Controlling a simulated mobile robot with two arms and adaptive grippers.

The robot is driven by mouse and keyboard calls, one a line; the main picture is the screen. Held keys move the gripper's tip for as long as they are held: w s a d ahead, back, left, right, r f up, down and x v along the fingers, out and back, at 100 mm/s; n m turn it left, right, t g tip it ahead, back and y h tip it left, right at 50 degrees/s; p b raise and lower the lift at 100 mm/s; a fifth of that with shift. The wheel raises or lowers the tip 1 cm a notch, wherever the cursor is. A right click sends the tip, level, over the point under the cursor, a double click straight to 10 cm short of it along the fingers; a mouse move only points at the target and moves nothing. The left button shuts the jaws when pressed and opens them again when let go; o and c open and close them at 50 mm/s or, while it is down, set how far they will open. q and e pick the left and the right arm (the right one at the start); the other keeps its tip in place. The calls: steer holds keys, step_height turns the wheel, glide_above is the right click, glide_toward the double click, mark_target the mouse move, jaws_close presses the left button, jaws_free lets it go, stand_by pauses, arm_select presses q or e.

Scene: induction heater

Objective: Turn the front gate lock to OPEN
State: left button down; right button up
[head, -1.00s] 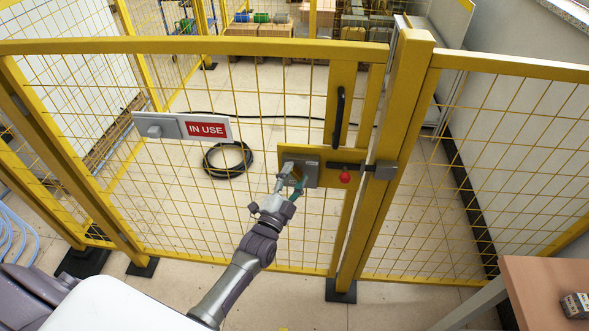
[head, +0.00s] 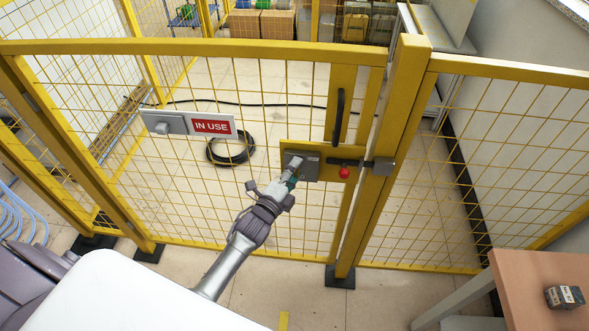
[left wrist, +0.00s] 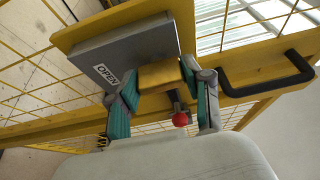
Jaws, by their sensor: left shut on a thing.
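The yellow gate lock plate (head: 330,170) is on the right side of the mesh gate. It carries a grey lock box (head: 309,168), which shows in the left wrist view (left wrist: 130,50) with an OPEN label (left wrist: 106,74). A bolt (head: 345,162) spans from the plate toward the post, and a red knob (head: 344,173) hangs below it. My left gripper (head: 293,168) is at the lock box. In the left wrist view its teal fingers (left wrist: 160,95) are closed on the yellow lock knob (left wrist: 160,74). My right gripper is out of view.
A black pull handle (head: 339,116) is above the lock plate. An IN USE sign (head: 211,126) with a grey slider is on the mesh to the left. A wooden table (head: 535,275) with a small box (head: 565,297) stands at lower right. A coiled black hose (head: 230,147) lies behind the gate.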

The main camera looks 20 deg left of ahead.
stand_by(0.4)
arm_select(q)
steer(key=shift+c, duration=2.4)
jaws_free()
steer(key=shift+d, duration=0.1)
steer(key=s+a, duration=0.1)
steer(key=s, duration=1.1)
steer(key=shift+a, duration=0.2)
steer(key=s+f+n+g+b, duration=0.1)
steer(key=s+f+n+g, duration=0.25)
steer(key=f, duration=0.55)
steer(key=s+f+n+g+y+b, duration=0.15)
steer(key=s+f, duration=0.25)
steer(key=f, duration=0.6)
steer(key=s+f+n+g+h, duration=0.1)
steer(key=s+f+n+g, duration=0.2)
steer(key=f, duration=0.6)
steer(key=s+f+n+g+b, duration=0.1)
steer(key=s+f+n+g, duration=0.3)
steer(key=s+f, duration=0.6)
steer(key=s+f+n+g+y+b, duration=0.1)
steer(key=s+f+n+g, duration=0.3)
steer(key=s+f, duration=0.5)
steer(key=s+g+b, duration=0.1)
steer(key=s, duration=0.8)
steer(key=shift+d+f+n, duration=0.2)
steer(key=shift+f+n, duration=0.15)
steer(key=shift+n, duration=0.05)
